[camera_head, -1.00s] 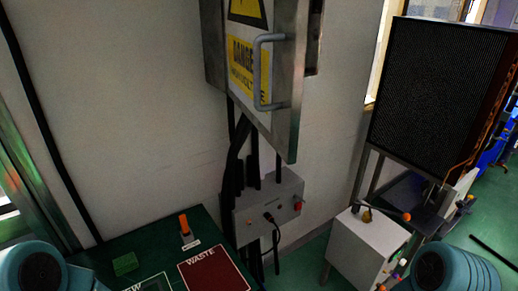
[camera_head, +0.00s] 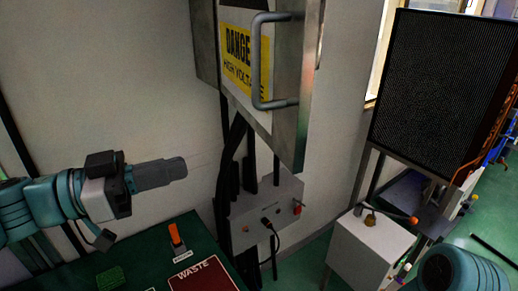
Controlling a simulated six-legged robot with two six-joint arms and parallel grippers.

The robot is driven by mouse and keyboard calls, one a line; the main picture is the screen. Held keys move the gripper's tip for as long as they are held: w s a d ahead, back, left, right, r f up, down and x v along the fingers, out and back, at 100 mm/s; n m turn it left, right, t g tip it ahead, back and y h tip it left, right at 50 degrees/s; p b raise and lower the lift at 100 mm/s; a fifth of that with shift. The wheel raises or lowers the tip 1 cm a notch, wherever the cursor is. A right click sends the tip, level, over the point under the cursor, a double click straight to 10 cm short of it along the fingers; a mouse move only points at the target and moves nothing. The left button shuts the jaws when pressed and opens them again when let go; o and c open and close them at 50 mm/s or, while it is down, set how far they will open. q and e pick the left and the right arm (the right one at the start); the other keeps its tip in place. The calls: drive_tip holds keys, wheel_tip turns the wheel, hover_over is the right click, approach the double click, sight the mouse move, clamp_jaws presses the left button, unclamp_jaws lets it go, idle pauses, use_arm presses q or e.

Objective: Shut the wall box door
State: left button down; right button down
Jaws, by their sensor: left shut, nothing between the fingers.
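The wall box door (camera_head: 287,95) stands partly open on the wall, swung out toward me. It is grey metal with a yellow danger label (camera_head: 240,60) and a grey bar handle (camera_head: 258,62) on its face. The top of the door and box is cut off by the frame. The wall box body (camera_head: 205,45) shows behind the door's left side. My left gripper (camera_head: 180,168) is shut and empty, to the left of the door and lower than its handle, pointing right. It touches nothing. My right gripper is out of view; only part of my right arm shows at the lower right.
Black cables run down below the box to a grey control unit (camera_head: 265,212) on the wall. A green table with a red waste mat (camera_head: 205,277) and an orange-handled item (camera_head: 177,240) lies below. A white cabinet (camera_head: 368,250) and large black panel (camera_head: 440,95) stand right.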

use_arm(q)
drive_tip(key=p, duration=0.2)
approach(276, 149)
drive_tip(key=x, duration=0.5)
drive_tip(key=shift+d+r, duration=0.1)
drive_tip(key=shift+d, duration=0.15)
drive_tip(key=shift+w+d, duration=0.4)
drive_tip(key=shift+w, duration=0.05)
drive_tip(key=shift+s+d, duration=0.1)
drive_tip(key=shift+d, duration=0.1)
